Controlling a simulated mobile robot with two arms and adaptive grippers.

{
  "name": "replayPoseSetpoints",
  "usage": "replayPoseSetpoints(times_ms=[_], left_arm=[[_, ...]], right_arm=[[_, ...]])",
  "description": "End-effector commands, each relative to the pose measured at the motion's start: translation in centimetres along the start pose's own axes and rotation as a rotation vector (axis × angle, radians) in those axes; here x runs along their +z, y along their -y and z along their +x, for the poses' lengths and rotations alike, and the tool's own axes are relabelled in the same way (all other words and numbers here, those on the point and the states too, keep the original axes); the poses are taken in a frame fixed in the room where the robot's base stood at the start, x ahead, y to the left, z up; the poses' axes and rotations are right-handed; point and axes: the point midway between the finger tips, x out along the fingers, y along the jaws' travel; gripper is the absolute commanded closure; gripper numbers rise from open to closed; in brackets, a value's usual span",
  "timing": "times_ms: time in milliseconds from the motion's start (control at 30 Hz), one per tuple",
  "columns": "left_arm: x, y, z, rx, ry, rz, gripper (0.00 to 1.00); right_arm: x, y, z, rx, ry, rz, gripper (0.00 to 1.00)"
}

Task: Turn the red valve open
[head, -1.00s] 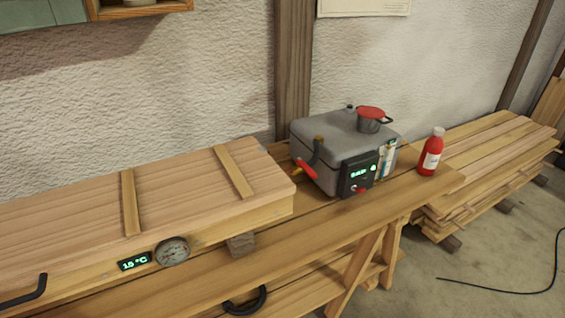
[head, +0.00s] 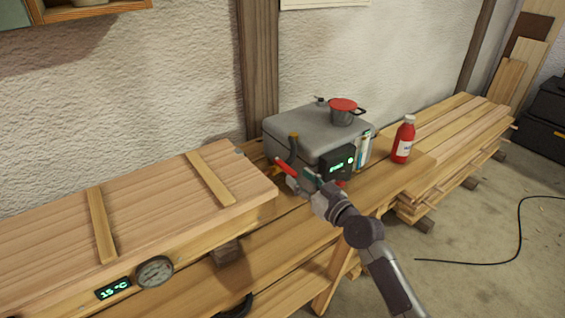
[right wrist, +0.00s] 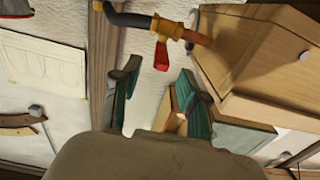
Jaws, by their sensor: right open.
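The red valve (head: 286,167) is a small red lever on a pipe at the left front of the grey box (head: 310,130). In the right wrist view the red lever (right wrist: 162,55) hangs from a brass body (right wrist: 168,29) between a black hose and a copper-coloured pipe. My right gripper (head: 302,178) is close to the lever in the head view, in front of the box. In the right wrist view my right gripper (right wrist: 160,92) has its two green-padded fingers apart, with the lever just beyond them, roughly between. I see no contact. My left gripper is out of view.
A long wooden box (head: 150,215) with a dial and a display reading 15 °C lies at the left. Stacked planks (head: 450,135) lie beyond.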

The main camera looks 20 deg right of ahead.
Motion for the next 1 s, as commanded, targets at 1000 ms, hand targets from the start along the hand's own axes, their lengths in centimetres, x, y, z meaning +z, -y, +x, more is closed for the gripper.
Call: replayPoseSetpoints(times_ms=[1000], left_arm=[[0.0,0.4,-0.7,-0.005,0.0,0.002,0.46]], right_arm=[[0.1,0.0,7.9,0.001,0.001,0.0,0.88]])
